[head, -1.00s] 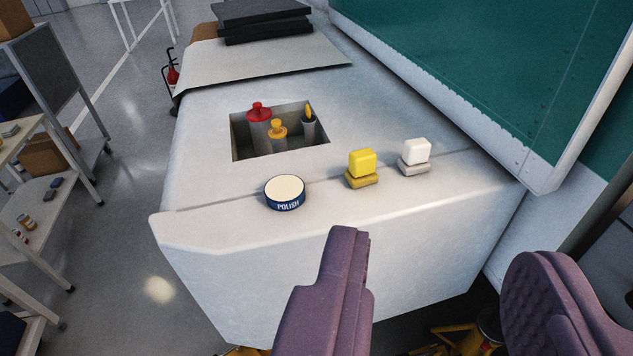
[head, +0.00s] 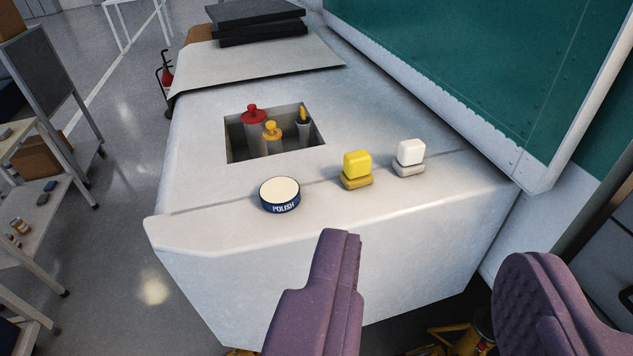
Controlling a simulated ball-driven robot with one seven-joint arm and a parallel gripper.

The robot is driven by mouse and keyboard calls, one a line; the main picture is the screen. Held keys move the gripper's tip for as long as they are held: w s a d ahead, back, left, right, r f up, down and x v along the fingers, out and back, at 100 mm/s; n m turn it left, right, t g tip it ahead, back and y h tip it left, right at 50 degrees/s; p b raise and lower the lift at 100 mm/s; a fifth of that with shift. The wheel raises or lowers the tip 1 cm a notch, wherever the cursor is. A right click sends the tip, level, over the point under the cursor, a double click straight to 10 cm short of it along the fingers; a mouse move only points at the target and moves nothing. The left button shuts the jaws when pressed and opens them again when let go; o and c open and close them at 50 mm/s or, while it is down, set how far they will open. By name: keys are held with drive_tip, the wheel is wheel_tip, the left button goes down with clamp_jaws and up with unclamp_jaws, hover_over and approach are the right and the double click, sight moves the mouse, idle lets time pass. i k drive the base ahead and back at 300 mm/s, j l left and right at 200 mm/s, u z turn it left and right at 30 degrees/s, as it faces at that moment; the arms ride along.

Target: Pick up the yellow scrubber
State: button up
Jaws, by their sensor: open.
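The yellow scrubber (head: 357,164) has a bright yellow block top on a darker yellow base. It stands upright near the front edge of the pale grey surface (head: 420,207), between the polish tin and a white scrubber. My gripper (head: 432,250) shows as two purple fingers in the lower right, spread wide apart with nothing between them. It is nearer to me than the scrubber and apart from it. The left finger appears below the scrubber in the picture and the right finger far to its right. Nothing hides the scrubber.
A blue polish tin (head: 280,203) stands left of the scrubber, and a white scrubber (head: 410,152) close on its right. Behind is a recess (head: 240,152) holding red and yellow topped items. A green panel (head: 480,80) rises at the right. Shelves (head: 50,190) stand at left.

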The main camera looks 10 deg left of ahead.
sight(356, 173)
drive_tip(key=i+z, duration=0.25)
drive_tip(key=i, duration=0.3)
drive_tip(key=i+j+z, duration=0.25)
drive_tip(key=i, duration=0.3)
drive_tip(key=i+j+z, duration=0.25)
drive_tip(key=i, duration=0.25)
